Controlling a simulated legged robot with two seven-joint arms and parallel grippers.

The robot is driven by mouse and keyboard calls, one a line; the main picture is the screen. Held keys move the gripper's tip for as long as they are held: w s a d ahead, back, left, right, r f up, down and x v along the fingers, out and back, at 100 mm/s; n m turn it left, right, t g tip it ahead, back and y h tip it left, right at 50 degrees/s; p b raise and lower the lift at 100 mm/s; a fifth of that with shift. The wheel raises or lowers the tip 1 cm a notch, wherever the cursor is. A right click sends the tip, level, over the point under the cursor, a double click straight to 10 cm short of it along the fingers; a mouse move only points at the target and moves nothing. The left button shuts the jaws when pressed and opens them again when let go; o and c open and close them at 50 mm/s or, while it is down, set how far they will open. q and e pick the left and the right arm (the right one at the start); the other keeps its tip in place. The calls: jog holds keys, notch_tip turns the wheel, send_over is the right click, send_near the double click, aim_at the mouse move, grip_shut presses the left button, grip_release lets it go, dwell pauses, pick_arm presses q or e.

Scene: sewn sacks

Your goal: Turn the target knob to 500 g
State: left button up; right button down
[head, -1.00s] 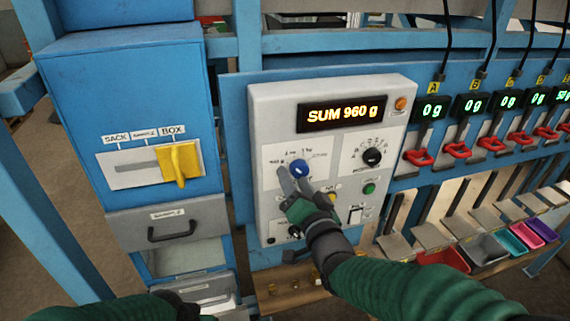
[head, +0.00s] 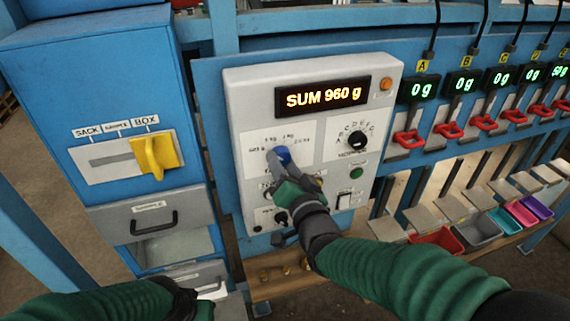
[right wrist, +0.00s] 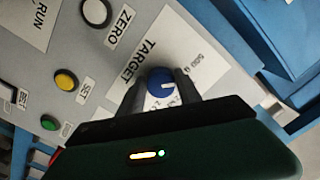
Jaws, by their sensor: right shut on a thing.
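The blue target knob (head: 283,155) is on the light grey control panel (head: 232,95), in its left half below the display. It also shows in the right wrist view (right wrist: 160,82), beside the word TARGET, with a white pointer mark. My right gripper (head: 278,160) is shut on the knob, with one finger on each side of it. The fingers hide part of the scale, and I cannot read which mark the pointer is at. The display (head: 323,96) reads SUM 960 g. My left arm shows at the bottom left, and its gripper's jaws cannot be made out.
A black rotary knob (head: 358,140) and a green button (head: 356,172) are right of the target knob. A yellow SACK/BOX lever (head: 157,153) is on the blue cabinet at left. Red levers (head: 408,138) under small displays and coloured trays (head: 437,238) are at right.

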jog(key=shift+d+r+b, duration=0.1)
jog(key=shift+r+b, duration=0.1)
jog(key=shift+b, duration=0.3)
jog(key=n+b, duration=0.4)
jog(key=shift+w+d+t, duration=0.1)
jog(key=shift+d+t, duration=0.1)
jog(key=shift+t, duration=0.1)
jog(key=n+b, duration=0.2)
jog(key=shift+a+n, duration=0.1)
jog(key=shift+n, duration=0.2)
jog(key=shift+n+b, duration=0.5)
jog(key=shift+b, duration=0.1)
jog(key=shift+f, duration=0.15)
jog(key=c, duration=0.8)
grip_release()
jog(key=shift+c, duration=0.2)
